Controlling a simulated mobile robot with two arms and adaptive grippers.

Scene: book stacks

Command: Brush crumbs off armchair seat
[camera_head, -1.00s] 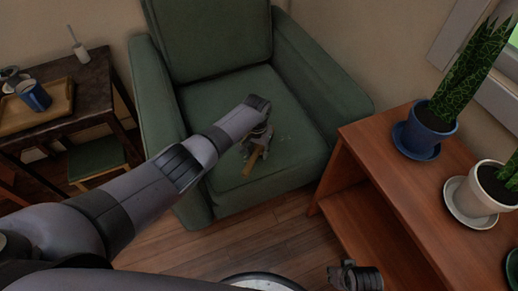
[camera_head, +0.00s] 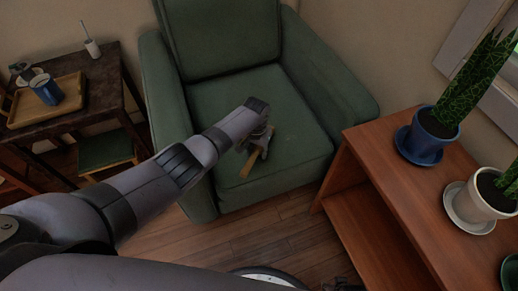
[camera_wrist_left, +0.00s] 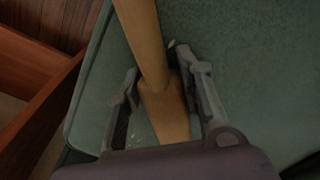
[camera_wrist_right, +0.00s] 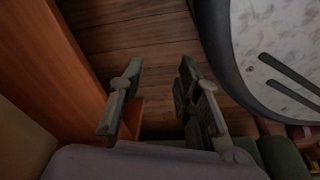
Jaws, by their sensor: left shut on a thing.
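The green armchair (camera_head: 262,95) stands in the middle of the head view, its seat (camera_head: 222,98) facing up. My left gripper (camera_head: 257,152) is low over the front of the seat, shut on a wooden brush (camera_head: 247,163). In the left wrist view the brush (camera_wrist_left: 148,45) runs between the fingers, its wider part toward the palm; I cannot make out bristles. A few pale crumb-like specks (camera_wrist_left: 139,133) show on the green fabric there. My right gripper (camera_wrist_right: 158,78) is open and empty over the wooden floor, beside a reddish wooden side.
A reddish wooden shelf unit (camera_head: 400,195) with potted plants stands close to the armchair's right. A dark table (camera_head: 103,75) with a wooden tray (camera_head: 70,87) and blue mug (camera_head: 46,91) is at left. A green-topped stool (camera_head: 105,149) stands beneath it.

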